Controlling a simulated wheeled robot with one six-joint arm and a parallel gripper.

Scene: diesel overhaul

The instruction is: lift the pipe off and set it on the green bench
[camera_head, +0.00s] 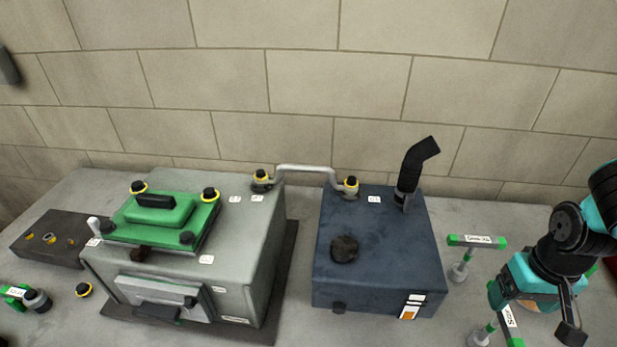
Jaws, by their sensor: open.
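A silver bent pipe (306,168) bridges the grey engine block and the dark blue tank. Its two flanged ends rest on top of them, each with a black knob with a yellow ring, the left knob (261,177) and the right knob (351,184). My gripper (535,318) is at the far right, open and apart from the pipe, with the tank between them. One finger is partly hidden by its teal body. No green bench surface can be made out; the visible worktop is grey.
The engine block (240,250) has a green cover (160,215) with knobs. The blue tank (385,250) carries a black elbow stack (413,170) right of the pipe. Green-ended labelled stands (477,241) are near my gripper. A tiled wall stands close behind.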

